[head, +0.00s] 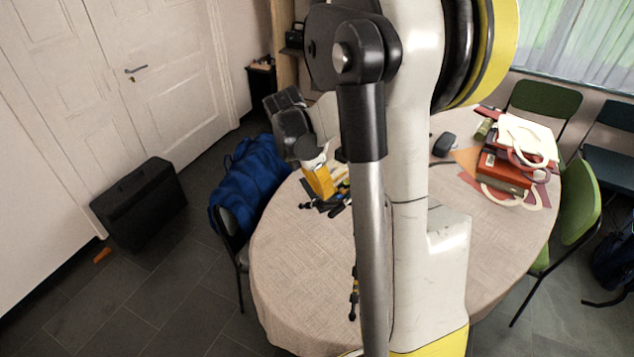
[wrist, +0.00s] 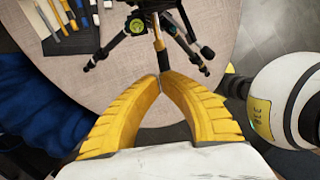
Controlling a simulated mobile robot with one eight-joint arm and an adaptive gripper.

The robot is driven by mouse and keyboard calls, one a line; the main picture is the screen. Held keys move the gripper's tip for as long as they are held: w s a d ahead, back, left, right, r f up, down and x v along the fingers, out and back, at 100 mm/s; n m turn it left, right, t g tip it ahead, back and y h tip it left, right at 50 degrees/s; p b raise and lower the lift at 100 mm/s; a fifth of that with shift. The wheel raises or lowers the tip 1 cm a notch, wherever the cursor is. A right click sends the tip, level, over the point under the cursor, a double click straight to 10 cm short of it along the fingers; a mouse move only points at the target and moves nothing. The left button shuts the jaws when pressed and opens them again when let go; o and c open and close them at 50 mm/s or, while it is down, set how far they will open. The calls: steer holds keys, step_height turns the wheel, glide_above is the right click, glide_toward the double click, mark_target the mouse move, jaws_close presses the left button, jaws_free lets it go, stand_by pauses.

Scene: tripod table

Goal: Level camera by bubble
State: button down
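A small dark tripod (wrist: 178,28) stands on the round table (wrist: 222,12), its legs spread, at the top of the wrist view. A round green bubble level (wrist: 137,26) shows on it, but its bubble is too small to read. A thin handle (wrist: 158,42) points from the tripod toward me. My gripper (wrist: 162,75) has its yellow fingers closed together at the handle's near end, which sits between the tips. The camera on top is cut off or cannot be made out. In the head view, my gripper (head: 324,194) is low over the dark tripod legs (head: 332,209).
Pens and a pad (wrist: 62,18) lie left of the tripod. A red box with a white bag (head: 515,160) and a black mouse (head: 444,144) are across the table (head: 300,290). A blue-draped chair (head: 250,180) and green chairs (head: 578,210) stand around it. My arm hides the table's middle.

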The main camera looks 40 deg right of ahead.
steer(key=shift+b+x, duration=0.75)
steer(key=shift+x, duration=2)
